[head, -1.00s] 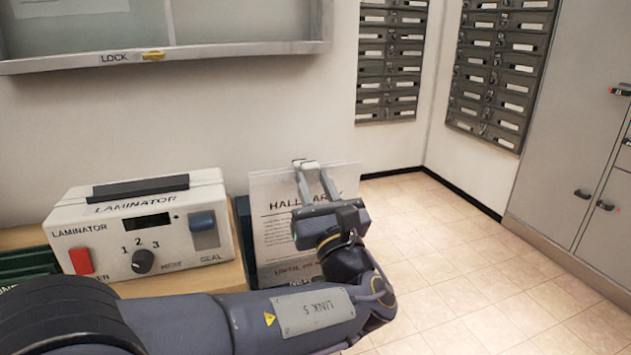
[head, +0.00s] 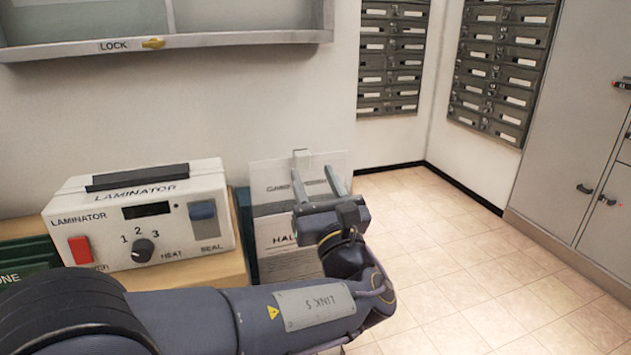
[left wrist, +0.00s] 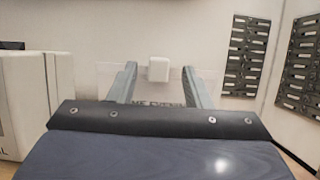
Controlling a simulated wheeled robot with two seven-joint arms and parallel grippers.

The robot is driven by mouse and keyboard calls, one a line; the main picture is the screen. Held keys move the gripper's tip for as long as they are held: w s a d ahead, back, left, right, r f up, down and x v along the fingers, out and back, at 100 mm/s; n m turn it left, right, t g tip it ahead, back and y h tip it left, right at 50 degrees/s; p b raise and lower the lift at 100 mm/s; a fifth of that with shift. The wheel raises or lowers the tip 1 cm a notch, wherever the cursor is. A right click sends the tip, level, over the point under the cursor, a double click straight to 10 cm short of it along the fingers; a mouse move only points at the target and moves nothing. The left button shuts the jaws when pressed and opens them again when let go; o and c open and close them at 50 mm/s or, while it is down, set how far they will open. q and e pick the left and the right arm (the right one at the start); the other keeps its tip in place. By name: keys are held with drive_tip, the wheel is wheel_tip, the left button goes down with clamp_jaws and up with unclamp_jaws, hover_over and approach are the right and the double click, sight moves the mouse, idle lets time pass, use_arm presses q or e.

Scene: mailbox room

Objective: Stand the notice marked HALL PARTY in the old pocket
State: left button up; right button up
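The HALL PARTY notice (head: 287,262) stands upright in front of another notice (head: 275,188) that rises higher behind it. Only "HALL" and some small lines show; my arm hides its right side. The rear notice begins "GAME" and has a white tab (head: 301,157) at its top; the tab also shows in the left wrist view (left wrist: 158,69). My left gripper (head: 316,181) is open, its fingers apart in front of the rear notice. No notice is between the fingers. The pocket labels are hidden, so I cannot tell which pocket holds HALL PARTY. My right gripper is out of view.
A white laminator (head: 140,215) stands on a wooden top (head: 205,277) to the left, with a dark green folder or holder (head: 25,255) beside it. A framed case (head: 230,38) hangs above. Grey mailboxes (head: 390,60) line the far wall. The tiled floor at right is clear.

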use_arm(q)
drive_tip(key=shift+o, duration=0.4)
drive_tip(key=shift+s, duration=0.1)
drive_tip(key=v, duration=0.7)
drive_tip(key=shift+s+f+p, duration=0.2)
drive_tip(key=shift+s+p, duration=0.1)
drive_tip(key=shift+d, duration=0.1)
